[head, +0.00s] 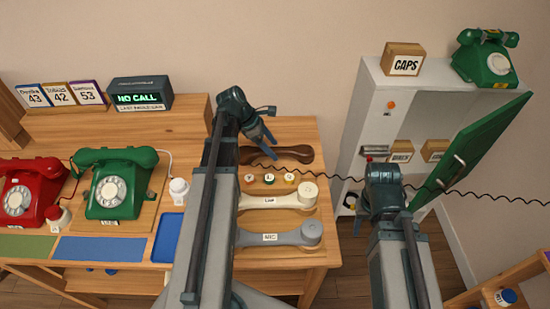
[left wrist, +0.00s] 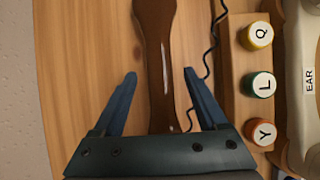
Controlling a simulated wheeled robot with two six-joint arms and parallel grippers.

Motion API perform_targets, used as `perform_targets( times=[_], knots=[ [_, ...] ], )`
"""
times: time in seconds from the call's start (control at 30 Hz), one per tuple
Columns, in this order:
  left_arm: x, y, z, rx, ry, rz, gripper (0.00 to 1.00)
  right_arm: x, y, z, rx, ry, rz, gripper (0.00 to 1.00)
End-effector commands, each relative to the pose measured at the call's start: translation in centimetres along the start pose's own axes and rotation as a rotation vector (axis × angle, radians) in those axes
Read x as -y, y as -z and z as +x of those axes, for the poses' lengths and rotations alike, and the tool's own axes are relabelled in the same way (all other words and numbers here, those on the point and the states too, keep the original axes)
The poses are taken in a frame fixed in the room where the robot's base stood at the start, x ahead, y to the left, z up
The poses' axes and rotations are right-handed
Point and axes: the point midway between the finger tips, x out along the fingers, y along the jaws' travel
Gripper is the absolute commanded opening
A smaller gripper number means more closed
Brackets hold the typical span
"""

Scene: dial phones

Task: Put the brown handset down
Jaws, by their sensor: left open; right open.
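The brown handset (head: 290,154) lies on the wooden table top at the back, beyond the row of lettered knobs. In the left wrist view the brown handset (left wrist: 154,62) lies between the spread fingers of my left gripper (left wrist: 160,90), with a gap on each side. A dark coiled cord runs beside the handset. My right gripper (head: 383,180) is open in front of the white cabinet, its fingers largely hidden by its own wrist.
A cream handset (head: 275,200) and a grey handset (head: 275,237) lie on wooden rests nearer me. A red phone (head: 32,192) and a green phone (head: 115,185) stand left. The white cabinet (head: 372,95) has its green door (head: 475,145) open. A black cord stretches across to the right.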

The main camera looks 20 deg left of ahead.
Motion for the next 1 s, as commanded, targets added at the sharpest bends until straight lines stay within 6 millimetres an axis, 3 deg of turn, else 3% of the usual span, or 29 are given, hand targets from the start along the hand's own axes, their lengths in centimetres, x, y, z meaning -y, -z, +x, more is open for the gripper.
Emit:
perform_targets(
  times=[0.03, 0.1, 0.4, 0.8, 1.0],
  knots=[
    [0.0, 0.3, 1.3, 0.000, 0.001, 0.001, 0.75, 0.1, 0.1, 1.3, 0.000, 0.000, 0.000, 0.50],
    [0.0, 0.3, 2.0, 0.001, 0.001, 0.001, 0.75, 0.2, 0.1, 1.9, 0.000, 0.000, 0.000, 0.50],
    [0.0, 0.0, 2.2, 0.002, 0.001, -0.001, 0.75, 0.2, 0.1, 1.9, 0.000, 0.000, 0.000, 0.50],
    [0.0, 0.0, 2.2, 0.002, 0.001, -0.001, 0.03, 0.2, 0.1, 1.9, 0.000, 0.000, 0.000, 0.50],
    [0.0, 0.0, 2.2, 0.002, 0.001, -0.001, 0.00, 0.2, 0.1, 1.9, 0.000, 0.000, 0.000, 0.50]
  ],
)
